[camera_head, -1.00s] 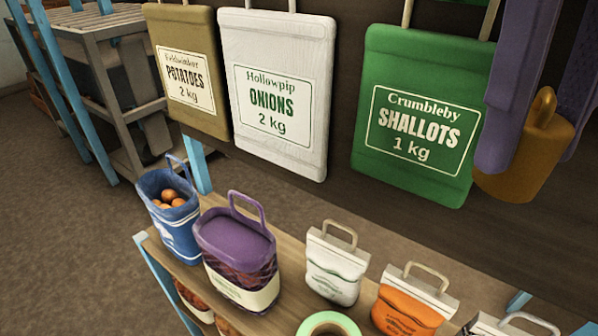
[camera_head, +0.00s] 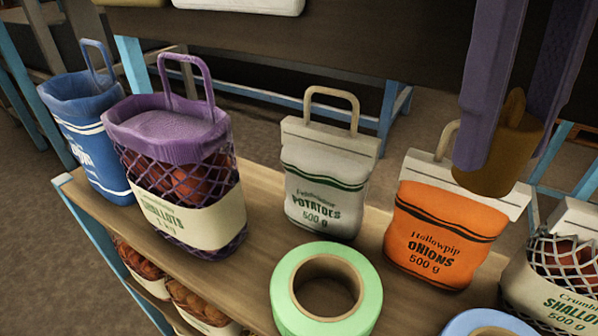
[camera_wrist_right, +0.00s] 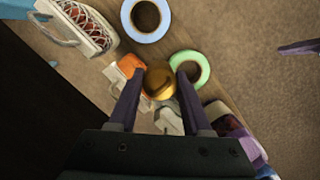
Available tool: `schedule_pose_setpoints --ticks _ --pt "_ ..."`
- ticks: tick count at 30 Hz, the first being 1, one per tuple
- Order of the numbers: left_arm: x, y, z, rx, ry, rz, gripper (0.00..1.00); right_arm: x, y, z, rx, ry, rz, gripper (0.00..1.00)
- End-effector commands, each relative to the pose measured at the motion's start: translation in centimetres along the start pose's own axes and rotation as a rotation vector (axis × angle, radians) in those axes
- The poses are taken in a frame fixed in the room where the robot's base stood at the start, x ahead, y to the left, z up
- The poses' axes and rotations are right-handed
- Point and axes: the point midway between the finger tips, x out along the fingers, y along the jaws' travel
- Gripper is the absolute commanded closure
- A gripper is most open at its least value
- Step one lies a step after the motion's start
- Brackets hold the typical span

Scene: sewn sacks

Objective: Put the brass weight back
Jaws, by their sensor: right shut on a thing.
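The brass weight (camera_head: 500,155) is a gold cylinder with a loop on top. My right gripper (camera_head: 520,100) is shut on the loop, and the weight hangs upright below its purple fingers. In the head view the weight covers part of the top of the orange onions sack (camera_head: 435,235). In the right wrist view the weight (camera_wrist_right: 159,80) is between the fingertips (camera_wrist_right: 157,85), close to the green ring (camera_wrist_right: 188,69). A thin purple part (camera_wrist_right: 300,47) at the right edge of that view looks like my left gripper, and its jaws cannot be made out.
The wooden shelf (camera_head: 262,185) carries a blue bag (camera_head: 85,120), a purple net bag (camera_head: 180,170), a white potatoes sack (camera_head: 328,175), and a net shallots sack (camera_head: 560,275). A green ring (camera_head: 325,320) and a blue ring (camera_head: 490,325) lie at the front. More bags sit below.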

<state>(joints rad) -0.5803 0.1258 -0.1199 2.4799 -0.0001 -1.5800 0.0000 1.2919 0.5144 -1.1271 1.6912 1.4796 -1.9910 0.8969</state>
Motion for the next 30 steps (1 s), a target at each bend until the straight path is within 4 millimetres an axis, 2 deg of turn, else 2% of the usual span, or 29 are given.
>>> schedule_pose_setpoints --ticks 4,7,15,21,30 --pt "0.3 0.0 0.1 0.000 0.000 0.000 1.00 0.6 0.0 -0.1 -0.001 0.000 0.000 1.00" --pt "0.8 0.0 0.2 0.000 0.000 0.000 1.00 2.2 0.0 -0.3 0.000 -0.004 -0.001 1.00" --pt "2.7 0.2 0.8 -0.003 0.001 0.003 1.00 9.9 0.0 -1.4 0.000 -0.005 0.000 1.00" --pt "3.8 0.4 1.1 -0.009 0.002 0.007 1.00 14.2 0.0 -2.2 -0.001 -0.001 0.000 1.00" --pt "4.4 0.5 1.3 -0.010 0.002 0.008 1.00 16.7 0.0 -2.5 0.000 0.000 0.000 1.00"
